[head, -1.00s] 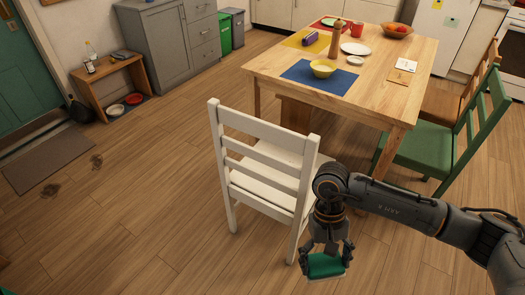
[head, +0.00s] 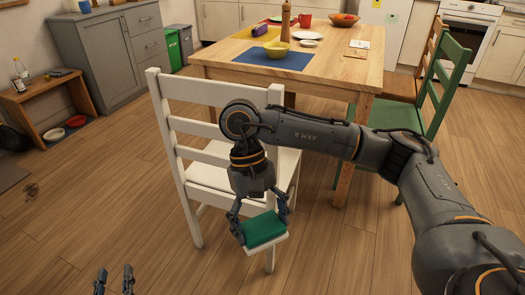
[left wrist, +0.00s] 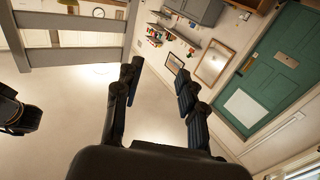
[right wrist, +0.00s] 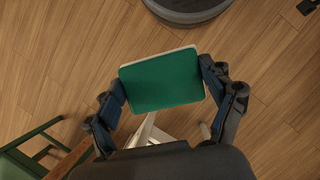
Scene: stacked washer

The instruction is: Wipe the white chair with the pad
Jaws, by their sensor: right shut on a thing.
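The white chair (head: 190,88) stands upright at the table's near side in the head view, its slatted back on the left and its seat partly hidden by my right arm. My right gripper (head: 263,227) is shut on the pad (head: 268,231), green with a white layer, in front of the chair's seat side. Whether the pad touches the chair cannot be told. In the right wrist view the pad (right wrist: 162,82) sits between the fingers, with white chair parts (right wrist: 148,130) behind it. My left gripper (head: 115,281) is low at the left, its fingers (left wrist: 158,75) apart and empty.
The wooden table (head: 345,75) behind the chair holds a yellow bowl (head: 277,49) on a blue mat, a pepper mill and plates. A green chair (head: 440,95) stands to the right. A grey cabinet (head: 110,55) is at the left.

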